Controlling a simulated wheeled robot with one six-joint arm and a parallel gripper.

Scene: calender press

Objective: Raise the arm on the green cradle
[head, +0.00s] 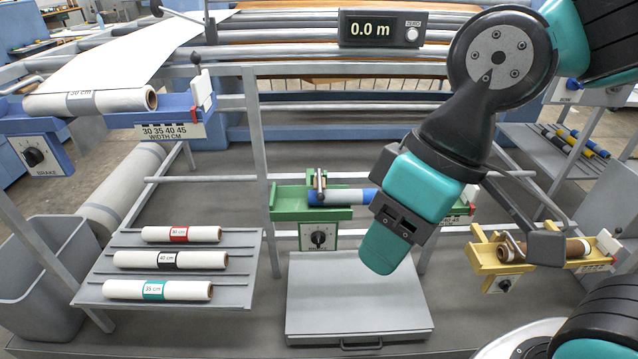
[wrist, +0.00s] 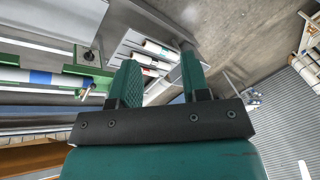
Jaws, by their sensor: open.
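A blue cradle (head: 175,112) with a white roll and raised arm is at left. A yellow cradle (head: 487,250) with a brown roll is at right. A rack (head: 240,265) of labelled rolls and a grey lidded box (head: 355,300) stand in front. Frame posts flank the green cradle.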

